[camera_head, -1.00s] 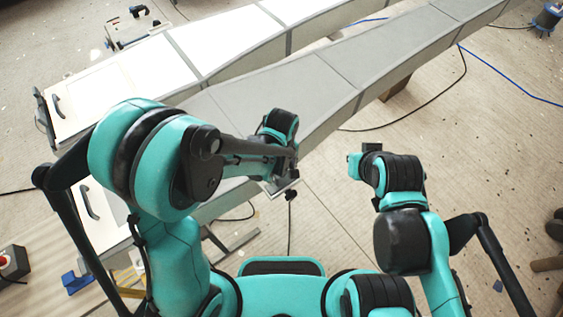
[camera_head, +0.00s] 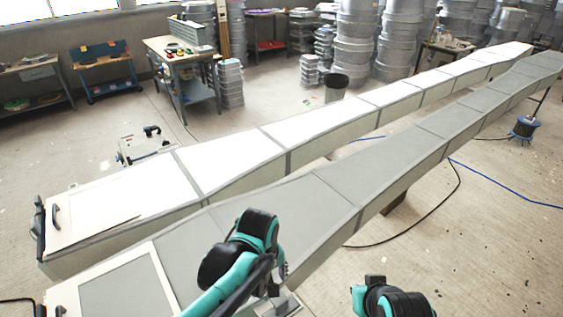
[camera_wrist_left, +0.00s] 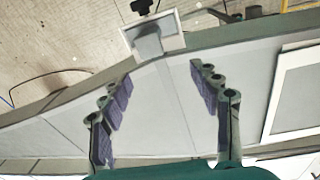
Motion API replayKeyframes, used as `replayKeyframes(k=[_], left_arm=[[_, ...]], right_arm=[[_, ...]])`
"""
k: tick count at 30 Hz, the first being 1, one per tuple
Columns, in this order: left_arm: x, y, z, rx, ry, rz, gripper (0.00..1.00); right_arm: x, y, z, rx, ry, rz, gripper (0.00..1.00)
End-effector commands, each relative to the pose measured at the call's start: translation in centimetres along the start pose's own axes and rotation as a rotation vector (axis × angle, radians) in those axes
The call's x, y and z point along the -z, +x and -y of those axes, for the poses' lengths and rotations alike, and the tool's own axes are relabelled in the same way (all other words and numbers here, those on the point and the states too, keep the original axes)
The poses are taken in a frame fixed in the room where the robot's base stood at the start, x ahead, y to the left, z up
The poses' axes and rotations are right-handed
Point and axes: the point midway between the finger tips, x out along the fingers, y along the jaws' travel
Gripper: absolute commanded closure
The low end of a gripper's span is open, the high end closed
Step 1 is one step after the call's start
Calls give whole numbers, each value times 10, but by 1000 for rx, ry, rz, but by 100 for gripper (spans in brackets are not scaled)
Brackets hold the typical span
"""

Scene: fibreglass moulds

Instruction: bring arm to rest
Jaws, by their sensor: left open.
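My left gripper (camera_wrist_left: 160,85) is open in the left wrist view, its two padded fingers apart with nothing between them. It is over the grey mould surface (camera_wrist_left: 60,130). A small pale plate with a grey block (camera_wrist_left: 152,42) lies beyond the fingertips at the mould's edge, apart from them. In the head view my left arm (camera_head: 240,255) reaches over the near end of the grey mould (camera_head: 385,150); its fingers are hidden there. My right arm (camera_head: 390,302) shows only at the bottom edge, right of the mould; its gripper is not visible.
A white-topped mould (camera_head: 230,160) runs beside the grey one. A workbench (camera_head: 185,62), a blue cart (camera_head: 105,70) and stacked grey tubs (camera_head: 360,40) stand behind. A cable reel (camera_head: 523,130) stands at the right. The floor right of the moulds is mostly clear, with cables.

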Motion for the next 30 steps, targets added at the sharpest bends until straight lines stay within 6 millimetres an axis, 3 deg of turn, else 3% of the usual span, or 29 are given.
replayKeyframes(k=[1, 6, 13, 19, 30], left_arm=[[4, 12, 20, -29, 34, -32, 38], [16, 27, 75, -114, 212, -193, 38], [21, 51, 134, -125, 422, -416, 38], [22, 59, 154, -101, 509, -510, 38], [23, 57, 155, -98, 520, -519, 38]], right_arm=[[-13, 18, 0, 0, 0, 0, 100], [-38, 52, 0, 0, 0, 0, 100], [-62, 86, 0, 0, 0, 0, 100], [-68, 95, 0, 0, 0, 0, 100], [-67, 94, 0, 0, 0, 0, 100]])
